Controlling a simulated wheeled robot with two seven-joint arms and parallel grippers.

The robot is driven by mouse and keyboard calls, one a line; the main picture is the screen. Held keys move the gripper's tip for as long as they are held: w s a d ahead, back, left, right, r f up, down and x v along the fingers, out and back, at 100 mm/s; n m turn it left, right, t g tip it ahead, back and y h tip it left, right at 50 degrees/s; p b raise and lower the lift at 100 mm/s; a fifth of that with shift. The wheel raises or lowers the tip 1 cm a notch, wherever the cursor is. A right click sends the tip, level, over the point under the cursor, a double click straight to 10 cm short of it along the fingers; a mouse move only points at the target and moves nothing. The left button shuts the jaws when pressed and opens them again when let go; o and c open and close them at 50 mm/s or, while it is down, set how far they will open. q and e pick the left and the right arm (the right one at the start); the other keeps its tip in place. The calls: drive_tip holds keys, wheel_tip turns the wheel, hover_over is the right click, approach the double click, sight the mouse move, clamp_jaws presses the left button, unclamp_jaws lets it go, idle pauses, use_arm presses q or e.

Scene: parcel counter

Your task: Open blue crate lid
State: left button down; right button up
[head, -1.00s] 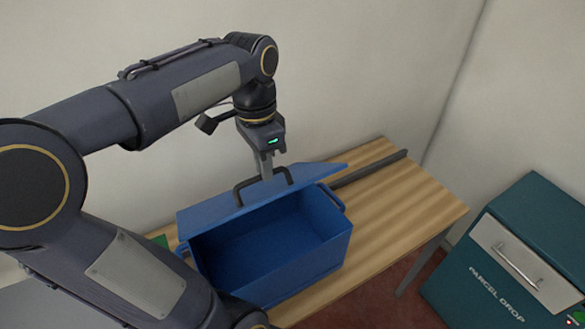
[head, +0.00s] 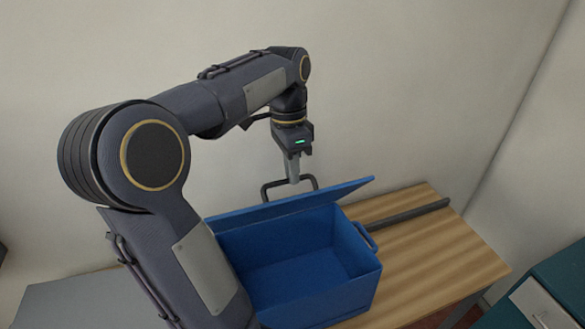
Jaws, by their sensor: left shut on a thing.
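The blue crate (head: 325,295) stands on the wooden counter, and its inside looks empty. Its blue lid (head: 330,196) is raised along the back edge and tilted up, leaving the crate open. My left gripper (head: 293,181) points down and is shut on the dark lid handle (head: 268,192) on the lid's upper side. My left arm hides the crate's left end. My right gripper is not in view.
The wooden counter (head: 445,255) is bare to the right of the crate. A dark bar (head: 405,213) lies along its back by the wall. A teal parcel drop cabinet (head: 560,275) stands at the lower right. A grey surface (head: 75,300) is at the left.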

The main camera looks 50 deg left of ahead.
use_arm(q)
drive_tip(key=shift+s+a+f, duration=0.1)
drive_tip(key=shift+f, duration=0.05)
idle(0.4)
drive_tip(key=c, duration=1.5)
unclamp_jaws()
drive_tip(key=shift+a, duration=0.1)
drive_tip(key=r, duration=0.5)
drive_tip(key=a+r, duration=0.1)
drive_tip(key=r, duration=0.1)
drive_tip(key=shift+w+r, duration=0.3)
drive_tip(key=shift+r, duration=0.1)
